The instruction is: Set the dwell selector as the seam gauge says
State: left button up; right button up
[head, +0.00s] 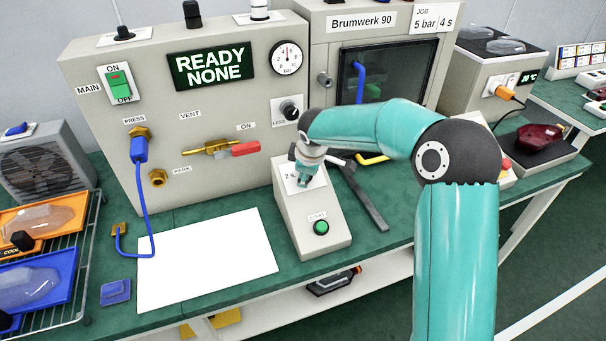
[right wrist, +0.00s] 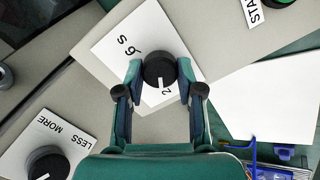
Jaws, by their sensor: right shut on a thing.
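The dwell selector is a black round knob (right wrist: 159,70) on a white plate marked "6 s" and "2" on the sloped grey box (head: 312,222). My right gripper (right wrist: 160,92) is shut on the knob, one finger on each side. In the head view my right gripper (head: 305,178) hides most of the knob. A dark grey tool with a long flat bar (head: 366,198) lies right of the box; I cannot tell if it is the seam gauge. My left gripper is not in view.
A green START button (head: 321,228) is low on the same box. The large grey panel (head: 95,75) shows "READY NONE" and has a LESS/MORE knob (head: 289,111). A job card (head: 432,22) reads "5 bar 4 s". A white sheet (head: 205,260) lies left of the box.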

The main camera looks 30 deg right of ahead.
jog(key=shift+r, duration=0.1)
jog(key=o, duration=1.2)
jog(key=shift+c, duration=0.2)
jog(key=v, duration=1.1)
jog(key=shift+r, duration=0.35)
jog(key=shift+s+a, duration=0.1)
